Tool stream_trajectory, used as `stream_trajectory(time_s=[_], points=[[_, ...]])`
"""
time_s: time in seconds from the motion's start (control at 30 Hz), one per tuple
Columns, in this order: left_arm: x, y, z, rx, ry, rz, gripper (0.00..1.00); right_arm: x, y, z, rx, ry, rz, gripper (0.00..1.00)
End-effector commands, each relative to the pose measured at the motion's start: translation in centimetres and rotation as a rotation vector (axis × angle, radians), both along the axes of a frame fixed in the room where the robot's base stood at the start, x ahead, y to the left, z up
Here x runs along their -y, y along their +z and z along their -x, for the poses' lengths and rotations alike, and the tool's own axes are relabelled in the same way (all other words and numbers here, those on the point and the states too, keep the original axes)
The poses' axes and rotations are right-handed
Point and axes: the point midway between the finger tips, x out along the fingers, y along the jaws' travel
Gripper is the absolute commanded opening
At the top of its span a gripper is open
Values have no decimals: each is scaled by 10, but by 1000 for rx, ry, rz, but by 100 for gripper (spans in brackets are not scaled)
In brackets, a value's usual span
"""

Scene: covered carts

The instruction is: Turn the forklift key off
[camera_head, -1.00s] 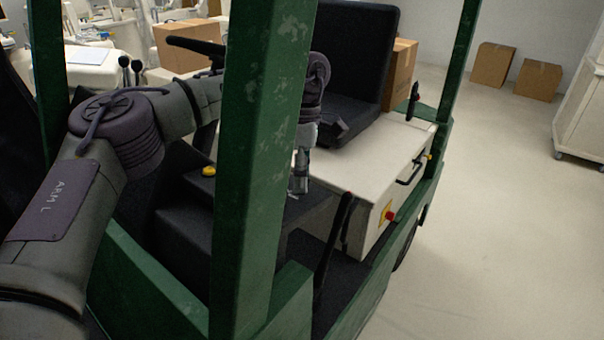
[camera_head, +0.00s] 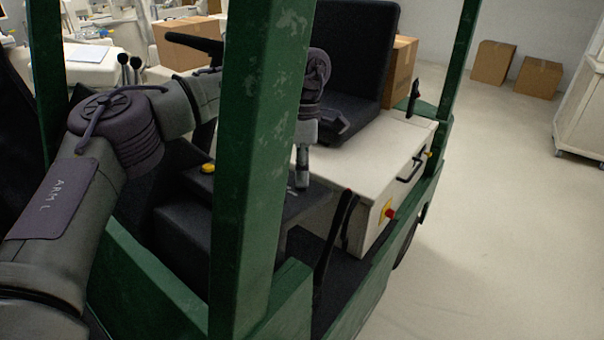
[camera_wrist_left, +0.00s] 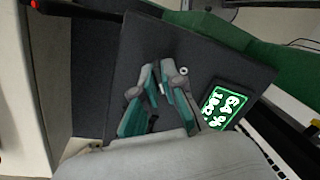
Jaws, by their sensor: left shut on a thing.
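My left gripper (camera_head: 303,182) points down at the dark console panel (camera_head: 312,200) of the green forklift (camera_head: 262,150), just right of the front post. In the left wrist view the gripper's two grey and teal fingers (camera_wrist_left: 160,72) lean together over the panel (camera_wrist_left: 125,72). They are shut on the forklift key, which the fingers hide, so its angle cannot be read. A small round metal fitting (camera_wrist_left: 184,71) sits on the panel beside the right fingertip. A lit green display (camera_wrist_left: 224,106) is to the right. My right gripper is not in view.
The thick green post (camera_head: 258,120) stands in front of part of my left arm. Near the gripper are the black seat (camera_head: 352,60), the steering wheel (camera_head: 193,42), a black lever (camera_head: 333,240) and a yellow button (camera_head: 208,168). Open floor (camera_head: 500,220) lies to the right.

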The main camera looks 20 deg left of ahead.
Motion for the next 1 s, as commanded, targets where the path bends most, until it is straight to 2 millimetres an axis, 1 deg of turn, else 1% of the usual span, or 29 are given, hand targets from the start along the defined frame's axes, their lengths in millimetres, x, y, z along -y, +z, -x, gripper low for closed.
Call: stream_trajectory(time_s=[0.37,0.7,1.0], points=[[0,-2,0,22,311,-63,0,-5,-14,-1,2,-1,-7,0],[0,-1,0,46,618,-125,0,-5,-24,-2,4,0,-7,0],[0,0,1,61,822,-165,0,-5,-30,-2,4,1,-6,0]])
